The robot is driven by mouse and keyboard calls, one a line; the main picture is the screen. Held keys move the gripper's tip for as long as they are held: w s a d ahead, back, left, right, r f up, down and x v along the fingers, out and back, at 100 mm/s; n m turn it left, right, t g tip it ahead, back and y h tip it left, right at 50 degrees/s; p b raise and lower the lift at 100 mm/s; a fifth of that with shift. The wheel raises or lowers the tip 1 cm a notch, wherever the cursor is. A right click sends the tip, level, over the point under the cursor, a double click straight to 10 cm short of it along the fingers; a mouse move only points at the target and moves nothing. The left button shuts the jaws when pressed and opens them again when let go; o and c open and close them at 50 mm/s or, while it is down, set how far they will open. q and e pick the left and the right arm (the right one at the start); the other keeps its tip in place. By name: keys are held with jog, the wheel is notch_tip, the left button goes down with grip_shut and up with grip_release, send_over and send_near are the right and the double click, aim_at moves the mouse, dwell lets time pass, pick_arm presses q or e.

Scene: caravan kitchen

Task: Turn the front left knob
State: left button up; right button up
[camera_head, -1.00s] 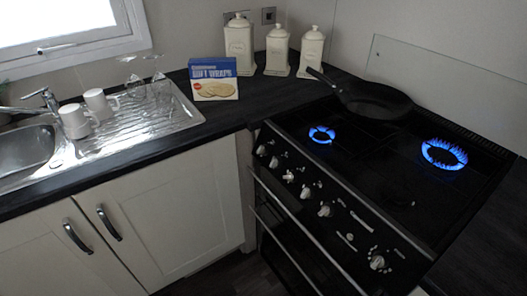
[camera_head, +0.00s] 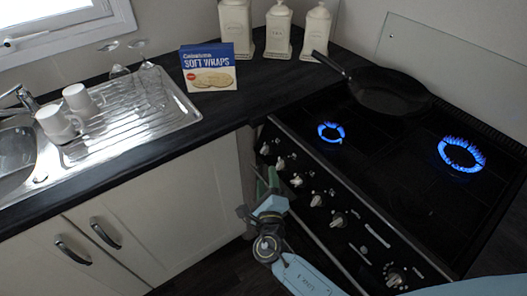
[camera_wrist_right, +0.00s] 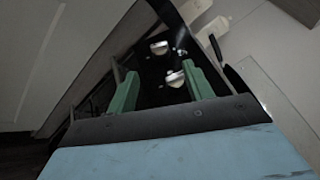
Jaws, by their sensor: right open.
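The black stove (camera_head: 385,170) has a row of several pale knobs along its front panel, such as one at the left end (camera_head: 265,149) and one beside it (camera_head: 280,163). I cannot tell which is the front left one. My right gripper (camera_head: 267,182) is in front of the left part of this panel, its green fingers pointing up toward the knobs. In the wrist view the fingers (camera_wrist_right: 161,85) are apart and empty. One knob (camera_wrist_right: 175,78) shows between them, another (camera_wrist_right: 158,47) beyond. Contact is not visible. My left gripper is out of view.
Two burners burn blue, one at the left (camera_head: 331,132) and one at the right (camera_head: 462,154). A black pan (camera_head: 390,92) sits at the back of the stove. White cabinets (camera_head: 175,210) stand left of my gripper. A wraps box (camera_head: 210,68) stands on the counter.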

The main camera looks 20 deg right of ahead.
send_near(264, 151)
jog(key=x, duration=0.2)
jog(key=b+x, duration=0.1)
jog(key=x, duration=0.4)
jog(key=shift+w+d+f+b, duration=0.1)
jog(key=shift+w+b, duration=0.2)
jog(key=shift+b, duration=0.1)
jog(key=shift+w, duration=0.4)
jog(key=shift+d, duration=0.1)
jog(key=c, duration=0.4)
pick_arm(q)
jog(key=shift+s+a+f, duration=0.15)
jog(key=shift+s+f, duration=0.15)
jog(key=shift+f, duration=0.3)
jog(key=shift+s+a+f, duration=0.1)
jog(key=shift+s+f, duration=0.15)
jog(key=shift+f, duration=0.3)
pick_arm(e)
jog(key=c, duration=0.6)
